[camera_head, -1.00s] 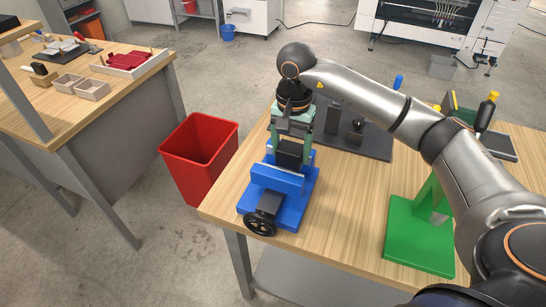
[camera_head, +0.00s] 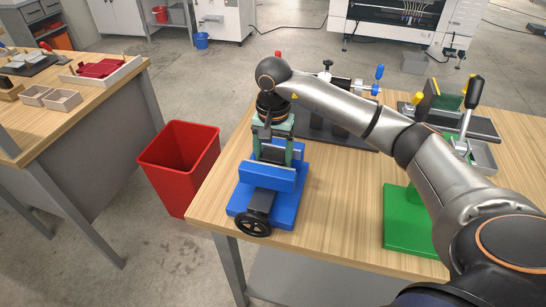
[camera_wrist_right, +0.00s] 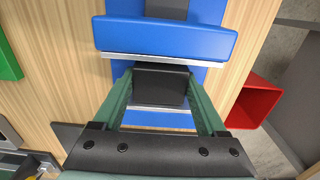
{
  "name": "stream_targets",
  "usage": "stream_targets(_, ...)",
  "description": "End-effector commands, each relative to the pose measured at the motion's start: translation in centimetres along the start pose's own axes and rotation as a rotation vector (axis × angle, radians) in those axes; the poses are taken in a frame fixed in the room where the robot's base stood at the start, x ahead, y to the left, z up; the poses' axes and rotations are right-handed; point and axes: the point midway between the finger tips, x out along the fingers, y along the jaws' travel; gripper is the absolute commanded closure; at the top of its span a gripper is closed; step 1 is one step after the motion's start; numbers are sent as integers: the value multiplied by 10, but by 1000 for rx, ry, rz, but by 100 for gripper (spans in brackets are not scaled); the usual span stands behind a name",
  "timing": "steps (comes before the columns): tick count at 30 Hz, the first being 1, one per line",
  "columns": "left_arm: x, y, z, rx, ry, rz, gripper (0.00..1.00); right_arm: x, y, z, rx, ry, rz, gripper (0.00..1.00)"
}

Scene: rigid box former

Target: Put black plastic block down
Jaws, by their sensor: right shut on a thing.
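A black plastic block (camera_head: 271,155) sits between the fingers of my right gripper (camera_head: 273,150), low between the jaws of a blue vise (camera_head: 285,210). In the right wrist view the green fingers close on the left and right sides of the block (camera_wrist_right: 160,84), and the blue vise jaw (camera_wrist_right: 165,38) with its metal strip lies just beyond it. I cannot tell whether the block touches the vise bed. The vise's black handwheel (camera_head: 253,222) faces the table's front edge. My left gripper is not in view.
The vise stands on a wooden table (camera_head: 330,225) near its left edge. A dark plate with a blue-handled clamp (camera_head: 378,73) is behind it, and a green fixture (camera_head: 405,220) stands to the right. A red bin (camera_head: 180,165) is on the floor at left.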

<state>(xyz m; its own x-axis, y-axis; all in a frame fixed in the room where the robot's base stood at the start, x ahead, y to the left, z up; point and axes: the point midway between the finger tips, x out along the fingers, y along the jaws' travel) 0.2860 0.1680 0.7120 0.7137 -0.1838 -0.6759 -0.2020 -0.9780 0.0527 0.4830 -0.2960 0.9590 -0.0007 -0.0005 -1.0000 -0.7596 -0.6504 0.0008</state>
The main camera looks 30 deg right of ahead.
Motion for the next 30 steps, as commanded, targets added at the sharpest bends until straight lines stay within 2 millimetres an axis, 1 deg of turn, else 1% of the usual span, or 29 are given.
stream_targets(1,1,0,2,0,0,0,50,2,0,0,0,0,0,24)
stream_targets(6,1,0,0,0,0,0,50,1,0,0,0,0,0,5)
stream_targets(8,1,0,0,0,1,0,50,1,0,0,0,0,0,0)
stream_targets(14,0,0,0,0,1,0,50,1,0,0,0,0,0,0)
stream_targets(18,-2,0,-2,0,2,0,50,-6,0,0,0,1,-2,0)
stream_targets(20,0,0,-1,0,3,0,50,-13,-1,-1,1,3,-4,0)
stream_targets(23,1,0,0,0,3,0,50,-33,-1,-1,1,4,-5,0)
stream_targets(30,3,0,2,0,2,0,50,-88,-1,-1,1,4,-3,0)
